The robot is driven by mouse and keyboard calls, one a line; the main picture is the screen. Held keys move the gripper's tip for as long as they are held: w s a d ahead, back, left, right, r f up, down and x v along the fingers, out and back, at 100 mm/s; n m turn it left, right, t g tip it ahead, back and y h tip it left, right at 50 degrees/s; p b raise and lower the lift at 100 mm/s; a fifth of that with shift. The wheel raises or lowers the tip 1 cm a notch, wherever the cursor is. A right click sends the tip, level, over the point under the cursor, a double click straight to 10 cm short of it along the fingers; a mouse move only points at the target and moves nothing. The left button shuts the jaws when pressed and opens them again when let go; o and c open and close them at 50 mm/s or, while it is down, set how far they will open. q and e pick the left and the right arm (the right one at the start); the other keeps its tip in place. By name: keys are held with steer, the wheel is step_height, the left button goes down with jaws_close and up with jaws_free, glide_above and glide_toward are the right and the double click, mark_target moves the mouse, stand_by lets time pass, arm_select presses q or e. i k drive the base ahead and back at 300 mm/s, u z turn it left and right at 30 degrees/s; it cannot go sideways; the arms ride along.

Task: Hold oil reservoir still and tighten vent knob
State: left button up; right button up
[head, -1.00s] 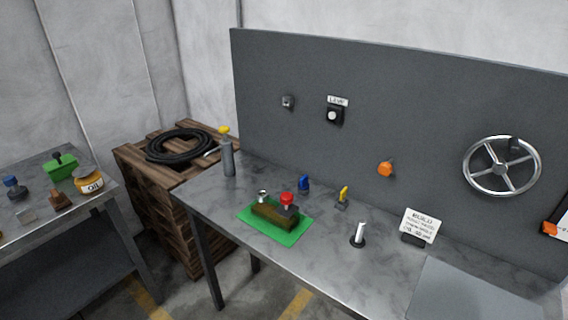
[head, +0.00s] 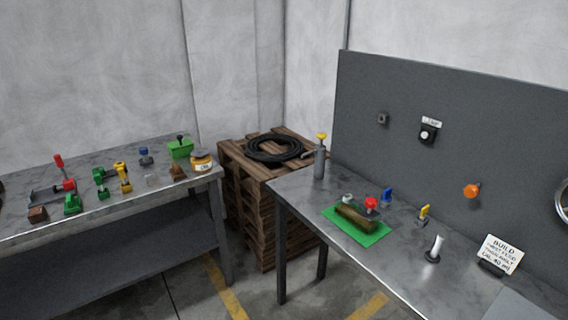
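Neither of my grippers is in view. On the left table a green box (head: 180,150) has a dark knob (head: 180,138) standing up from its top. Right in front of it, an amber jar (head: 202,162) with a label sits near the table's right end. I cannot tell for certain which one is the oil reservoir. Whether the dark knob is tight cannot be told at this size.
The left table (head: 130,214) also holds several small coloured fittings. A wooden pallet stack (head: 262,220) with a coiled black hose (head: 275,149) stands between it and the right workbench (head: 300,206). A green mat (head: 371,237) lies there. Floor in front is open.

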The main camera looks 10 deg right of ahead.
mark_target(370, 202)
steer(key=u, duration=0.45)
steer(key=i, duration=1.15)
steer(key=z, duration=0.8)
